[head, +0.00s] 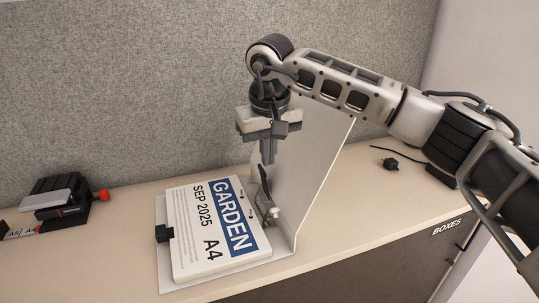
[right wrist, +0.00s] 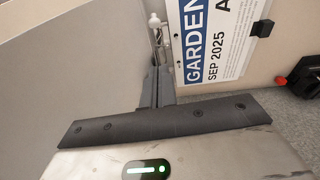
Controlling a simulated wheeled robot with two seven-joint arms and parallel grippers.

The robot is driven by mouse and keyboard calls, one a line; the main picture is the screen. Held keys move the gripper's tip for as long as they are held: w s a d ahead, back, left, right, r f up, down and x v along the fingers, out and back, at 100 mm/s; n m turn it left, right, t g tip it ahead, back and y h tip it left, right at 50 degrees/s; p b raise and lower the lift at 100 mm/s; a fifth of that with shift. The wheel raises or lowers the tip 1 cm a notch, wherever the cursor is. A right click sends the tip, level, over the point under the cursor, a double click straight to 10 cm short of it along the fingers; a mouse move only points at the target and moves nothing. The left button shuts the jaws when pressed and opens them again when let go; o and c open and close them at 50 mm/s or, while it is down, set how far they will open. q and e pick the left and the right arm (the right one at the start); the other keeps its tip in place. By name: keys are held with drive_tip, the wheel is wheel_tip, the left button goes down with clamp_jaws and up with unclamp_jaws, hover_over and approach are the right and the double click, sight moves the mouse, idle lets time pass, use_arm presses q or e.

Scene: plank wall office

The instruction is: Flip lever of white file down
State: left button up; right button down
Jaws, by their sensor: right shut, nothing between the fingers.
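The white file (head: 313,165) lies open on the desk, one cover flat and the other standing upright at its right. A paper stack (head: 213,229) marked "GARDEN SEP 2025 A4" lies on the flat cover. The lever (head: 264,187) stands raised by the spine, between the papers and the upright cover. My right gripper (head: 268,160) points down, shut and empty, just above the lever's top; I cannot tell whether they touch. In the right wrist view its closed fingers (right wrist: 156,88) are beside the papers (right wrist: 215,40), with the metal lever mechanism (right wrist: 155,28) beyond. My left gripper is not in view.
A black clip (head: 163,233) grips the papers' left edge. A black and grey device with a red knob (head: 60,198) stands at the far left. A small black object with a cable (head: 391,164) lies at right. A grey fabric partition (head: 130,90) rises behind the desk.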

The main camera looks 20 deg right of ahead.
drive_tip(key=f, duration=0.9)
drive_tip(key=shift+s+d+p, duration=0.25)
drive_tip(key=shift+p, duration=0.1)
drive_tip(key=shift+s+f, duration=0.3)
drive_tip(key=shift+f, duration=0.25)
